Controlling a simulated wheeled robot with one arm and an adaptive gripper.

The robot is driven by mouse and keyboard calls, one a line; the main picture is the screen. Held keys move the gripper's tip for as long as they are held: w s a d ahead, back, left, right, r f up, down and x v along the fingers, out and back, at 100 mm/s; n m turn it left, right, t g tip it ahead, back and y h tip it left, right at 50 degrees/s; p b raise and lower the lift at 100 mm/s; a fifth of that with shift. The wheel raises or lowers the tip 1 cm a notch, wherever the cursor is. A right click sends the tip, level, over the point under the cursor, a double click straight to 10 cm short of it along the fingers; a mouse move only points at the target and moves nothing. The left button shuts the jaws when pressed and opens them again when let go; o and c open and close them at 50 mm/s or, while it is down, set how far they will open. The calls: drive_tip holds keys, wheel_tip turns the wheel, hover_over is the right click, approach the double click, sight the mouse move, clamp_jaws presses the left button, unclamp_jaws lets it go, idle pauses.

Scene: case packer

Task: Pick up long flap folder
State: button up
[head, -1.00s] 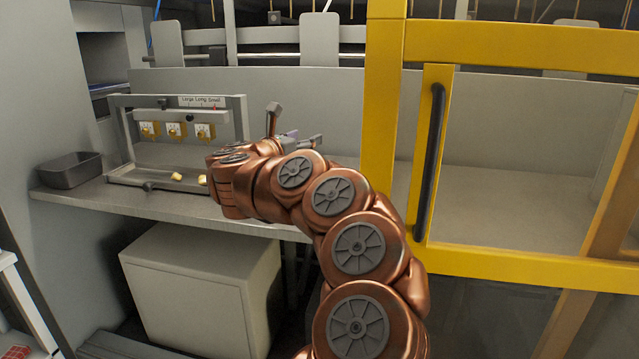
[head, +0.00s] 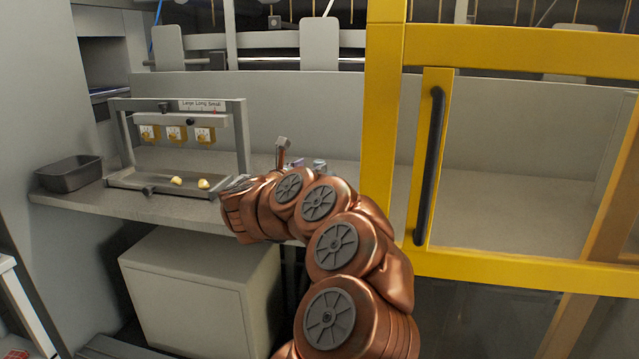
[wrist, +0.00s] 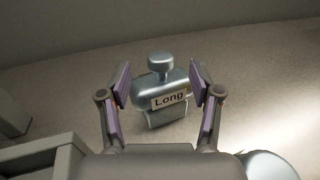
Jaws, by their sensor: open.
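The long flap folder (wrist: 168,90) is a grey metal piece with a rounded body, a knob on top and a white "Long" label. In the wrist view it stands upright on a grey surface, between the two spread fingers of my gripper (wrist: 160,80). The fingers have purple inner pads and are open, with a gap on each side of the folder. In the head view my gripper (head: 299,163) is low over the grey bench, partly hidden behind my arm. I cannot make out the folder clearly there.
A rack labelled "Large Long Small" (head: 201,105) holds three yellow-faced parts; two small yellowish pieces lie on its base. A grey bin (head: 69,174) stands left of it. A yellow door frame (head: 383,130) with a black handle stands close on the right. A grey wall runs behind the bench.

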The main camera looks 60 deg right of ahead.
sight(316, 163)
drive_tip(key=d, duration=0.5)
drive_tip(key=shift+w, duration=0.1)
clamp_jaws()
idle(0.4)
